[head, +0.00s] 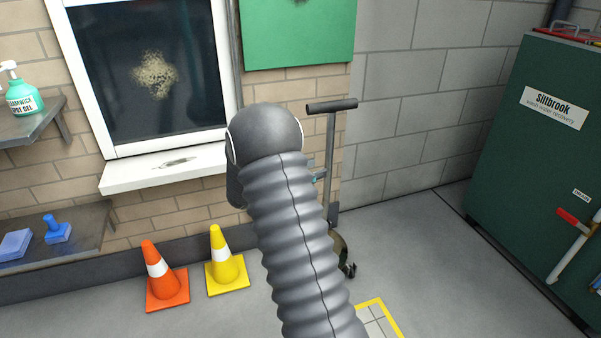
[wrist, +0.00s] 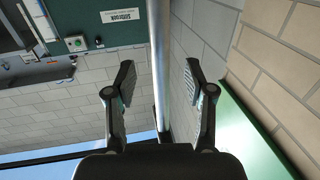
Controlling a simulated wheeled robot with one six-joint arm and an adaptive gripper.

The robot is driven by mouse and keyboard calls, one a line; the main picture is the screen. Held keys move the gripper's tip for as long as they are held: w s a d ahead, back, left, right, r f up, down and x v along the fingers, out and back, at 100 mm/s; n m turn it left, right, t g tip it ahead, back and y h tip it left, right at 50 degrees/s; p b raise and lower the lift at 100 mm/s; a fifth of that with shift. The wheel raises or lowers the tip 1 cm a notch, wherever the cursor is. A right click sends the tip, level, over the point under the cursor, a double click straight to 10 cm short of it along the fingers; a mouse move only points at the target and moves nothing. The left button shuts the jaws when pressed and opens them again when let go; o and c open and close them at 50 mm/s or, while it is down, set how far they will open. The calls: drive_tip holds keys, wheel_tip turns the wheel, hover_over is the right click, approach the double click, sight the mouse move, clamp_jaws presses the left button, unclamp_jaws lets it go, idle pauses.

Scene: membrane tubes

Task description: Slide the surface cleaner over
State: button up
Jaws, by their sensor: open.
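The surface cleaner (head: 331,140) stands upright near the wall in the head view, with a dark T-shaped handle on top and a thin grey shaft. Its curved dark foot (head: 343,255) is on the floor, partly hidden by my arm. My gripper (wrist: 160,95) is open, its two fingers wide apart in the wrist view. A pale grey upright pole (wrist: 159,60), apparently the cleaner's shaft, shows in the gap between them. I see no finger touching it, and cannot tell its depth relative to the fingertips. My arm mostly hides the gripper in the head view.
An orange cone (head: 167,287) and a yellow cone (head: 226,271) stand left of my arm. A yellow-edged floor grid (head: 377,318) lies at the front. A green Siltbrook cabinet (head: 520,170) stands at right. Open floor lies between the arm and the cabinet.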

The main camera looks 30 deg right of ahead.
sight(326, 165)
drive_tip(key=d, duration=0.5)
drive_tip(key=shift+s+d+p, duration=0.15)
drive_tip(key=shift+d+p, duration=0.15)
drive_tip(key=shift+d, duration=0.05)
clamp_jaws()
